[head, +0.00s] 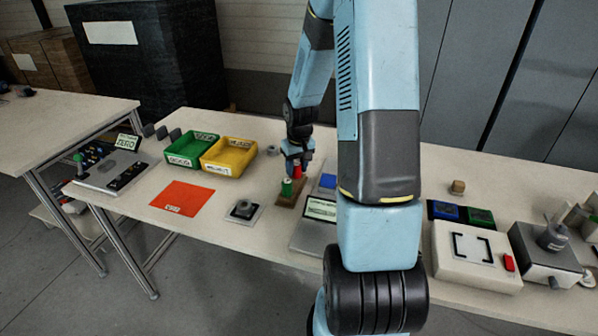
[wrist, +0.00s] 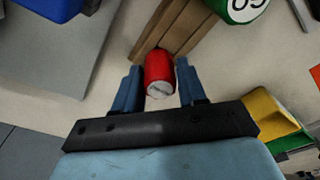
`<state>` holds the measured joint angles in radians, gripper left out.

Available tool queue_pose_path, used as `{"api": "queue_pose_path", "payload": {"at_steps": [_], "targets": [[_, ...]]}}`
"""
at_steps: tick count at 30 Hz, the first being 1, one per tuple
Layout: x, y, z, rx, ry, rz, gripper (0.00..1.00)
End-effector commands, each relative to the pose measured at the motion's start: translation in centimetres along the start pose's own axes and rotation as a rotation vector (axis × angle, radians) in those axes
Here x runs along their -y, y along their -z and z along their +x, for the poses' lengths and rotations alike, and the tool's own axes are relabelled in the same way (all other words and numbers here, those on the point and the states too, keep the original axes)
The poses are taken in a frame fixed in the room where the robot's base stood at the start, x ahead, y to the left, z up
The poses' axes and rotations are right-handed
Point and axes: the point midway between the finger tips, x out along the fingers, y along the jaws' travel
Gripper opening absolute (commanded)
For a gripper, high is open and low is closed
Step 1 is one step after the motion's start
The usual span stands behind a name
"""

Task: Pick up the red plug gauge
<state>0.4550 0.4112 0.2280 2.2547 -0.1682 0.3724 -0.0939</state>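The red plug gauge (wrist: 159,72) lies between the two fingers of my gripper (wrist: 158,88) in the wrist view. The fingers are spread, one on each side, with a narrow gap to the red surface. In the head view my gripper (head: 297,160) points down over the red gauge (head: 297,172), which is partly hidden by the fingers. The gauge is at the wooden stand (wrist: 178,27); whether it still rests in it I cannot tell.
A green gauge (head: 287,187) with a numbered white end is close beside the red one. A grey plate with a blue block (head: 328,181) lies to the right. Green (head: 193,135) and yellow (head: 247,157) bins stand left. An orange sheet (head: 183,197) lies flat at the front left.

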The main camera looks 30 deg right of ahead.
Motion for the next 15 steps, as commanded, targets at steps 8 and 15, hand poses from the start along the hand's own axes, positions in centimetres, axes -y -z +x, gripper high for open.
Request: {"api": "queue_pose_path", "payload": {"at_steps": [8,15], "targets": [[0.02,0.01,-0.01,0.000,0.000,0.000,0.14],[0.02,0.02,-0.05,0.000,0.000,-0.001,0.11]]}}
